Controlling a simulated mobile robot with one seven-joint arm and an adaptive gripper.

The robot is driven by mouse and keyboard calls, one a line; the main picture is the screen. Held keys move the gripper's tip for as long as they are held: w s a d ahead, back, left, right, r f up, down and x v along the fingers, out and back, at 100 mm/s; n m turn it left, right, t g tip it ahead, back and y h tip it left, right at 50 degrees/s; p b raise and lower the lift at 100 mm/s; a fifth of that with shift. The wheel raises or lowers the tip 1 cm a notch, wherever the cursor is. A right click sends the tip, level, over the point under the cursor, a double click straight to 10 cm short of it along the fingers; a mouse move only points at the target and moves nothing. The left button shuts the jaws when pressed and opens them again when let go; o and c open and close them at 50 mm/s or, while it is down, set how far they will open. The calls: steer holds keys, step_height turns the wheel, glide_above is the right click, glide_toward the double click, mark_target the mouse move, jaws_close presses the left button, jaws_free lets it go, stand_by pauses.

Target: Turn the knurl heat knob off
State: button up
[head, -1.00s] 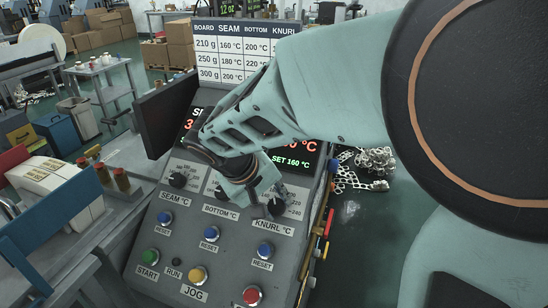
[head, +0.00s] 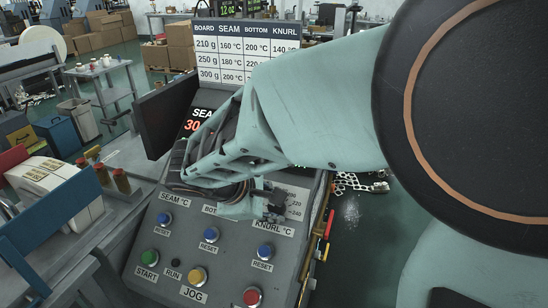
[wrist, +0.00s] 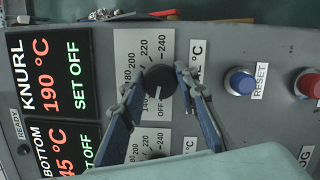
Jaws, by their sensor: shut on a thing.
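The knurl heat knob (wrist: 158,82) is black and round with a white mark that points at OFF on its scale. My gripper (wrist: 160,84) has one finger on each side of the knob and is shut on it. The knurl display (wrist: 46,62) reads 190 °C, SET OFF. In the head view, my gripper (head: 268,206) is at the upper right of the panel's controls, above the KNURL label. It largely hides the knob and the other dials there.
The sloped grey panel (head: 225,250) carries blue RESET buttons, a green START button (head: 149,257), a yellow JOG button (head: 197,275) and a red button (head: 252,296). A lower dial (wrist: 155,157) sits close to my fingers in the wrist view.

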steer(key=shift+n, duration=1.1)
steer(key=o, duration=1.1)
steer(key=shift+o, duration=0.2)
steer(key=s+a+r, duration=0.3)
steer(key=s+a, duration=0.6)
steer(key=s, duration=0.3)
steer(key=shift+s+a+r, duration=0.15)
steer(key=shift+a+r, duration=0.05)
steer(key=shift+r, duration=0.15)
